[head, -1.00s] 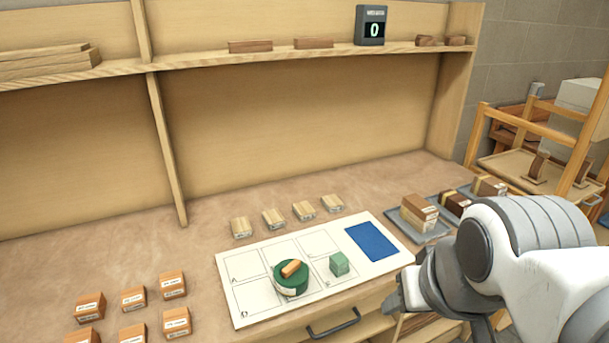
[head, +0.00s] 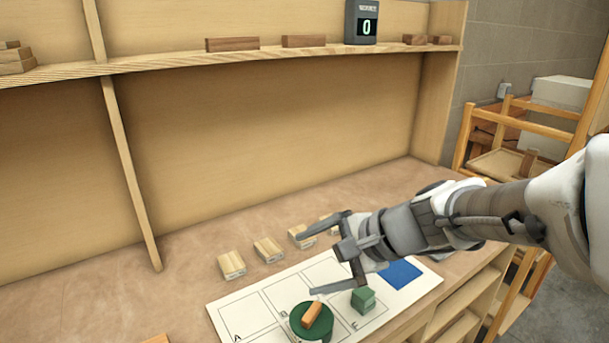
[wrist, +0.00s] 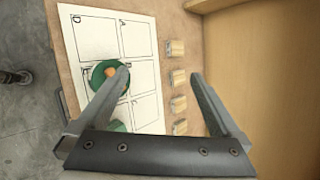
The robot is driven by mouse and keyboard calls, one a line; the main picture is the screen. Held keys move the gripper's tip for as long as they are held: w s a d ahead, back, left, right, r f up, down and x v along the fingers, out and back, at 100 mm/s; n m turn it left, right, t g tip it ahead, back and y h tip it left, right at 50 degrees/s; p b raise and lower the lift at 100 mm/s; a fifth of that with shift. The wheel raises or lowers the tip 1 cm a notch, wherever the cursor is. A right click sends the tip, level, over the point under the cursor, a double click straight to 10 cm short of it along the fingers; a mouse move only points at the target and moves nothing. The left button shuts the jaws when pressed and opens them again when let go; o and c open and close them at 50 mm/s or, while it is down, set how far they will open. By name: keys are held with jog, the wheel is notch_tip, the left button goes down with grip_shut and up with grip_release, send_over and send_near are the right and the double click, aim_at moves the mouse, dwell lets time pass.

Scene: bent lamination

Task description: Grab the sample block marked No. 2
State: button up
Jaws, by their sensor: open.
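Several pale wooden blocks stand in a row behind the white board, among them a left one (head: 232,264), a second (head: 268,249), a third (head: 301,240) and a partly hidden one at the right. They carry small light labels, but I cannot read which is No. 2. My gripper (head: 306,264) is open and empty above the board's back edge, its upper finger overlapping the third block in the head view. In the wrist view the row runs between my open fingers (wrist: 159,75), nearer the right finger, with blocks (wrist: 175,48) and (wrist: 178,77) showing clearly.
A shelf (head: 250,62) with a counter reading 0 (head: 361,22) spans the back.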

jog(key=w+d+f+m+t+b, duration=0.1)
jog(key=w+d+f+m+t, duration=0.1)
jog(key=w+f+m, duration=0.2)
jog(key=w+d+f+m+t+b, duration=0.2)
jog(key=w+f+m, duration=0.3)
jog(key=w+m, duration=0.2)
jog(key=w+d+f+m+t+b, duration=0.2)
jog(key=w+f+m, duration=0.3)
jog(key=w, duration=0.3)
jog(key=shift+w+f+m+h, duration=0.15)
jog(key=shift+w+m+h, duration=0.2)
jog(key=shift+m, duration=0.25)
jog(key=b+x, duration=0.1)
jog(key=x, duration=1)
jog(key=shift+w, duration=0.3)
jog(key=shift+r+x, duration=0.2)
jog(key=shift+x, duration=2.75)
jog(key=shift+w, duration=0.1)
jog(key=c, duration=1.4)
